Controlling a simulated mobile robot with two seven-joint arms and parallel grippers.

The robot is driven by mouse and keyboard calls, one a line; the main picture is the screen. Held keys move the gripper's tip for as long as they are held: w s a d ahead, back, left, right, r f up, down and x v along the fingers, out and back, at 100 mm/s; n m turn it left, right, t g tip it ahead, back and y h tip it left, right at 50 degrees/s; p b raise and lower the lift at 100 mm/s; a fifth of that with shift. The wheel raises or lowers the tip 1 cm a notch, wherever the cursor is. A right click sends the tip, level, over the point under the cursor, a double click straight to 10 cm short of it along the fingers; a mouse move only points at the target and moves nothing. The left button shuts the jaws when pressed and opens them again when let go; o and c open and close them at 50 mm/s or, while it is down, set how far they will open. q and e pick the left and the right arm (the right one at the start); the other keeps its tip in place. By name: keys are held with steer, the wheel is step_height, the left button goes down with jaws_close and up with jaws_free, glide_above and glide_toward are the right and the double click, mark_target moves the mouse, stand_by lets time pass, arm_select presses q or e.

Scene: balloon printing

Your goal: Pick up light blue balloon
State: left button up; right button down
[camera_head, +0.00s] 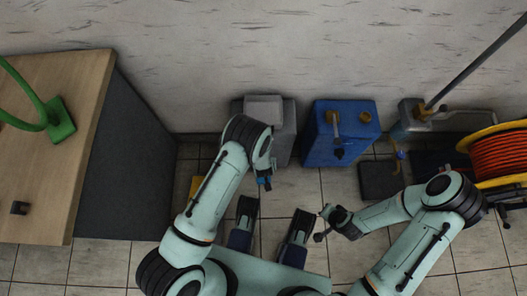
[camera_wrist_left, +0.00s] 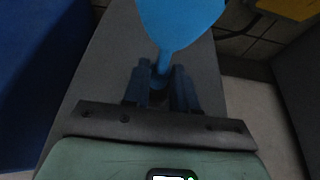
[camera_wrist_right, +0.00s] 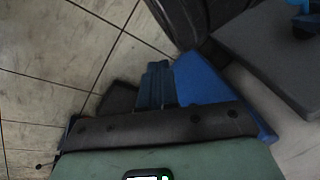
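The light blue balloon (camera_wrist_left: 180,18) shows at the top of the left wrist view, and its narrow neck points down toward my left gripper (camera_wrist_left: 161,80). The two dark blue fingers stand apart, one on each side of the neck's lower end. A gap shows between them, and I see no clear grip on the neck. In the head view my left gripper (camera_head: 264,183) hangs before the grey machine (camera_head: 286,130), and the balloon is hidden there. My right gripper (camera_head: 321,224) is low over the floor. Its fingers (camera_wrist_right: 156,84) are together and empty in the right wrist view.
A blue box (camera_head: 348,151) stands right of the grey machine. Farther right are a grey unit with a pole (camera_head: 437,115) and an orange cable reel (camera_head: 500,155). A wooden table (camera_head: 60,120) with a green stand (camera_head: 58,122) is at left. Tiled floor is open in front.

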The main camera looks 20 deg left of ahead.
arm_select(q)
jaws_close()
